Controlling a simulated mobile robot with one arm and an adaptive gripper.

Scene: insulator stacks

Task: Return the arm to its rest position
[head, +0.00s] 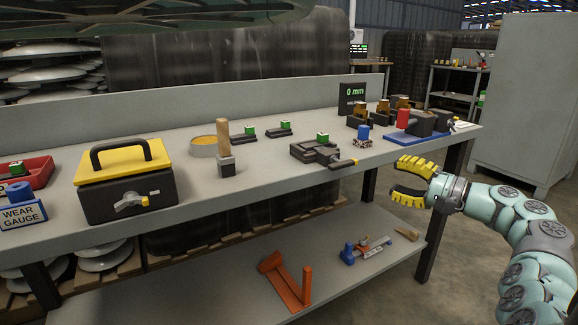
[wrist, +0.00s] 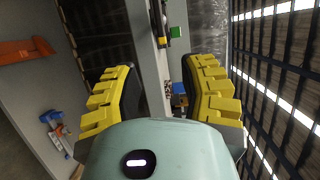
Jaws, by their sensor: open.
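My gripper (head: 412,180) is in the right part of the head view, in front of the bench's front edge near its right end. Its two yellow ridged fingers stand apart with nothing between them. My teal arm comes in from the right edge and bends to the gripper. In the wrist view my gripper (wrist: 160,95) also shows, one finger at each side and the space between them empty. It touches nothing that I can see.
The grey bench (head: 275,190) carries a yellow-lidded box (head: 125,165), a wooden-handled tool (head: 224,148), a dark vise (head: 315,151) and a blue tray (head: 404,138). The lower shelf (head: 215,300) holds an orange bracket (head: 286,280). A grey cabinet (head: 530,100) stands behind my arm.

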